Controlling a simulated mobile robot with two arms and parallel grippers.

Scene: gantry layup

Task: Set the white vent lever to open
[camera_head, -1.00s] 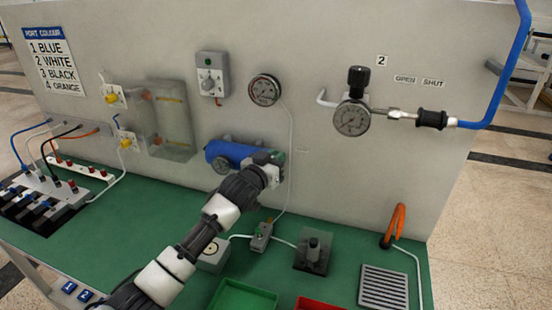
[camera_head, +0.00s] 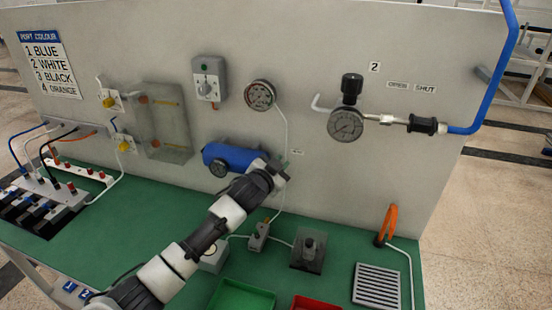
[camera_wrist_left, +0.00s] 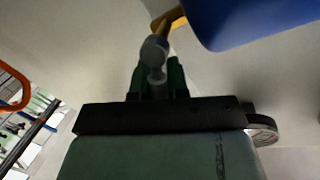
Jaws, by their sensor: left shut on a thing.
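The vent lever shows in the left wrist view as a pale grey, round-ended piece (camera_wrist_left: 155,52) beside a brass fitting (camera_wrist_left: 168,20) under the blue tank. My left gripper (camera_wrist_left: 158,78) has its green fingers closed around this piece. In the head view, my left gripper (camera_head: 284,166) is at the right end of the blue tank (camera_head: 232,157), close to the wall panel. There the lever is hidden by the gripper and wrist. My right gripper is not in view.
A round gauge (camera_head: 260,95) is above the tank, with a thin white tube running down right of my gripper. A regulator (camera_head: 346,122) with a black knob is at the right. A green tray (camera_head: 243,296) and a red tray (camera_head: 318,303) are on the bench below.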

